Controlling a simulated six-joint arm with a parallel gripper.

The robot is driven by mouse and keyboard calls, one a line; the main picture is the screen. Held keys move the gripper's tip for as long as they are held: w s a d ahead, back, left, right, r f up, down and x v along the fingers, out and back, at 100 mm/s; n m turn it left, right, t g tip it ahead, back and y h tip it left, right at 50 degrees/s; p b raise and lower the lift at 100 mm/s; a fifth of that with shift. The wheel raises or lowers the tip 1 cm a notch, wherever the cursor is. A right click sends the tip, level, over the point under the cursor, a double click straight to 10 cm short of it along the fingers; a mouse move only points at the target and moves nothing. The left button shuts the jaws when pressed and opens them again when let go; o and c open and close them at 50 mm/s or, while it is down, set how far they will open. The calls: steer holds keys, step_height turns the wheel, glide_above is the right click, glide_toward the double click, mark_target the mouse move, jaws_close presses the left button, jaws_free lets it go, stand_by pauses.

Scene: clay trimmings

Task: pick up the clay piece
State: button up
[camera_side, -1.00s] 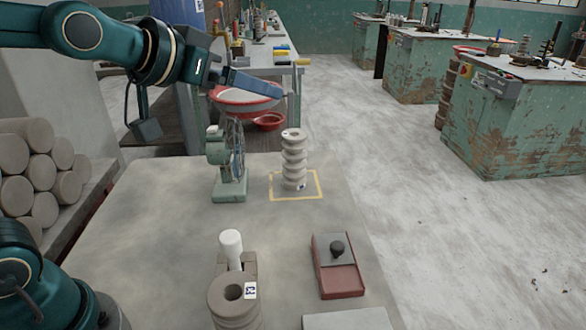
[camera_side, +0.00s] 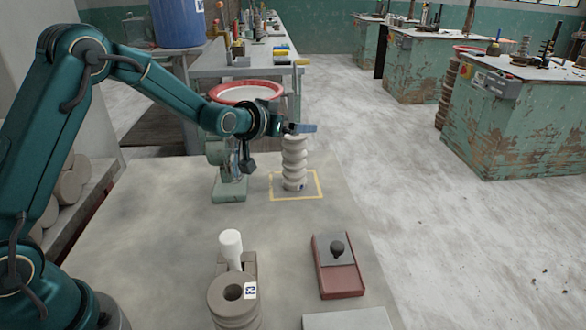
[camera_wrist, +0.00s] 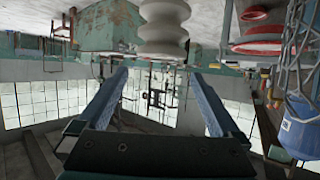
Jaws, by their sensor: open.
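The clay piece (camera_side: 294,168) is a pale grey, ribbed upright column standing inside a yellow outlined square on the table. In the wrist view, which looks upside down, the clay piece (camera_wrist: 165,28) hangs in from the top edge, beyond my fingertips and roughly centred between them. My gripper (camera_side: 303,128) is at the height of the clay piece's top, and a finger covers part of that top in the side view. In the wrist view my gripper (camera_wrist: 160,76) has its two blue fingers wide apart with nothing between them. The exact gap to the clay piece cannot be told.
A green machine (camera_side: 228,178) stands close left of the clay piece, partly behind my wrist. A grey ringed part with a label (camera_side: 233,300) and a white-topped tool (camera_side: 231,245) stand in front. A red tray (camera_side: 340,280) lies front right. The table's middle is clear.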

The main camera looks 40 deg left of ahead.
mark_target(288, 138)
step_height(288, 138, down, 3)
steer(key=shift+f, duration=0.2)
steer(key=shift+x, duration=2.45)
jaws_close()
steer(key=shift+r, duration=0.1)
